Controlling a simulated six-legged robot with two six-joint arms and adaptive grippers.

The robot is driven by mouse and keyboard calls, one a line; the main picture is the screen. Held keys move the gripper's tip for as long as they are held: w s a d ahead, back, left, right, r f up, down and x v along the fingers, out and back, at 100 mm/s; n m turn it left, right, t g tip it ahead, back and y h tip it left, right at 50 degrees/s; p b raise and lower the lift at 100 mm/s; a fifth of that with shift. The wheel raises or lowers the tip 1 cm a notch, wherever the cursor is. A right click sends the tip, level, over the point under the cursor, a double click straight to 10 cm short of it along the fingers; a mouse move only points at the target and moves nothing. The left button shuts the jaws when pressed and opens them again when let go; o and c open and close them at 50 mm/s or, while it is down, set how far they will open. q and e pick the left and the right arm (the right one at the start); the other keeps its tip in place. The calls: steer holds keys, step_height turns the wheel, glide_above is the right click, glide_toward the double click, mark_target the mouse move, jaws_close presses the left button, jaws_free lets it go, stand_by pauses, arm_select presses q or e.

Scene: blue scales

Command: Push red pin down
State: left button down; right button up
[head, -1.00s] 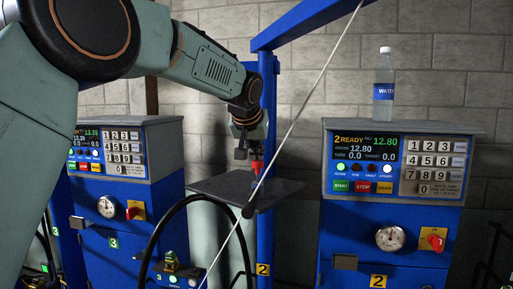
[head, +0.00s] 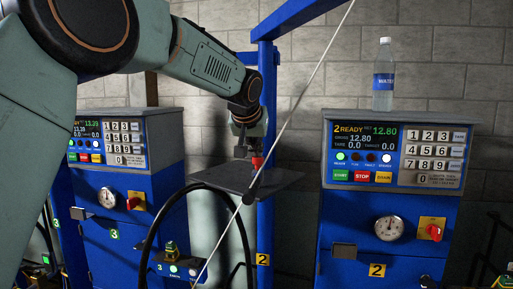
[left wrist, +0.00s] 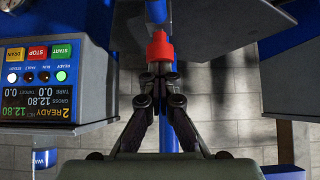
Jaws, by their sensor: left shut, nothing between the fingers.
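The red pin (head: 257,161) stands at the blue post, just above a dark flat plate (head: 222,178). In the left wrist view the red pin (left wrist: 160,47) is a red cap with a wider collar, on a blue part. My left gripper (head: 250,151) comes in from the left, close to the pin. In the left wrist view its fingertips (left wrist: 160,72) are together, at the pin's near end with nothing between them. They look in touch with it, but I cannot tell for sure. My right gripper is not in view.
A blue scale cabinet (head: 345,215) with a lit display stands on the right, a water bottle (head: 383,76) on its top. Another cabinet (head: 155,185) stands on the left. A thin grey rod (head: 303,100) and a black hose (head: 160,225) cross near the plate.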

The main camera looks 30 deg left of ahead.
arm_select(q)
steer(key=w+r+p+v, duration=0.1)
steer(key=w+r+v, duration=0.1)
steer(key=v, duration=1)
steer(key=shift+s+r, duration=0.25)
steer(key=shift+r, duration=0.1)
steer(key=shift+a, duration=0.2)
steer(key=shift+s+f, duration=0.1)
